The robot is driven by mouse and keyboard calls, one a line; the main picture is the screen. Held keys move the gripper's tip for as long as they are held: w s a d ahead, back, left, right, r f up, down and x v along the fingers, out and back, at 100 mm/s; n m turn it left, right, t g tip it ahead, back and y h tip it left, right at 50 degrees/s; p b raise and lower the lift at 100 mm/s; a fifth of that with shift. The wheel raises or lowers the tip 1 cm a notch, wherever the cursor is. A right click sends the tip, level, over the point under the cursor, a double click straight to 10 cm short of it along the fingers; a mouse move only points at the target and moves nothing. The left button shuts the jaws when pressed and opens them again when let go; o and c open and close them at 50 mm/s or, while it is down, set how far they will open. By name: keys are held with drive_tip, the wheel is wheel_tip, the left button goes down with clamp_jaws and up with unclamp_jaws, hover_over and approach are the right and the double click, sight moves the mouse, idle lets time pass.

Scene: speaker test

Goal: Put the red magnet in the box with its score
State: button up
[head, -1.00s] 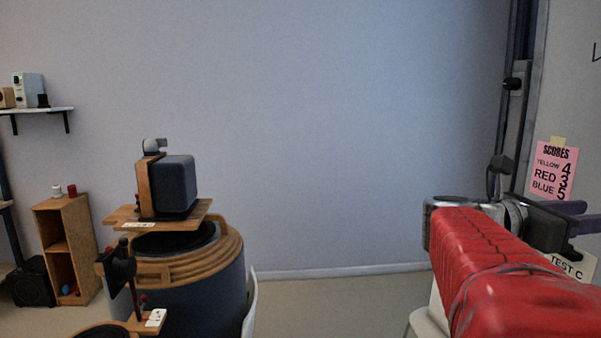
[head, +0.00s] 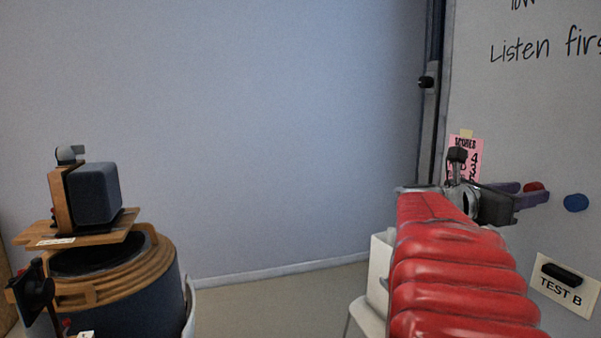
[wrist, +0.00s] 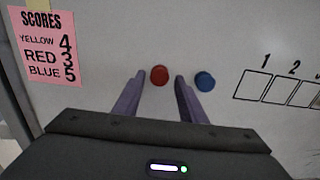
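The red magnet (wrist: 159,75) is on the whiteboard, ahead of and between the tips of my gripper (wrist: 159,82) in the wrist view. My gripper is open, with a gap on each side of the magnet. In the head view, the red magnet (head: 533,187) shows partly behind the purple fingers of my gripper (head: 530,193). The pink score note (wrist: 47,47) reads yellow 4, red 3, blue 5. Drawn box 1 (wrist: 253,85) and box 2 (wrist: 283,91) are to the right. Another box (wrist: 311,95) is cut off at the picture edge, its number unclear.
A blue magnet (wrist: 205,81) is on the board just right of the right finger. A "TEST B" card with a black piece (head: 562,275) is lower right. A white chair (head: 366,318) stands below my arm. A speaker on a barrel stand (head: 115,270) is far left.

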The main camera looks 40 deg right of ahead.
drive_tip(key=shift+s+d, duration=0.25)
drive_tip(key=shift+d, duration=0.3)
drive_tip(key=shift+r, duration=0.1)
drive_tip(key=c, duration=0.8)
